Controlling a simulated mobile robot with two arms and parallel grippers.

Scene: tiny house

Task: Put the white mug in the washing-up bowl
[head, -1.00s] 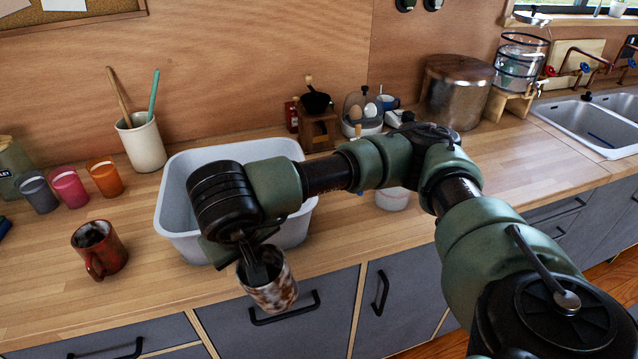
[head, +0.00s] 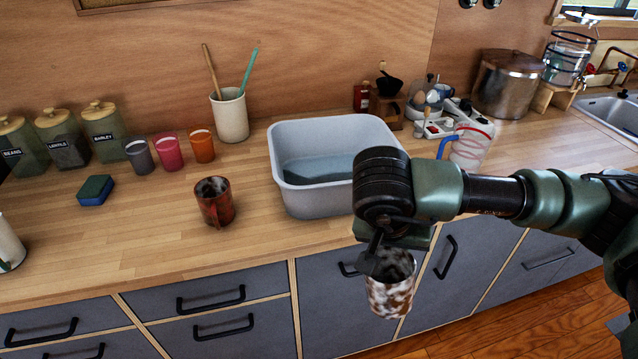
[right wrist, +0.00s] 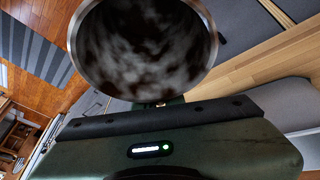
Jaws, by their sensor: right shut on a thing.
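The white mug (head: 390,298), mottled with brown stains, hangs from my right gripper (head: 374,262), which is shut on it. In the head view it is in front of the cabinet doors, lower than and to the right of the washing-up bowl. Its stained inside fills the top of the right wrist view (right wrist: 145,48). The washing-up bowl (head: 318,201) is a pale grey tub on the wooden counter near its front edge. Its inside looks bluish and shows no dishes; my right wrist hides its right front corner. My left gripper is out of view.
A red-brown mug (head: 216,207) stands left of the bowl. Grey, pink and orange cups (head: 170,153), a utensil crock (head: 231,118) and a sponge (head: 95,190) are farther left or behind. A clear jug (head: 470,147) stands right of the bowl. Bare counter (head: 150,240) lies front left.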

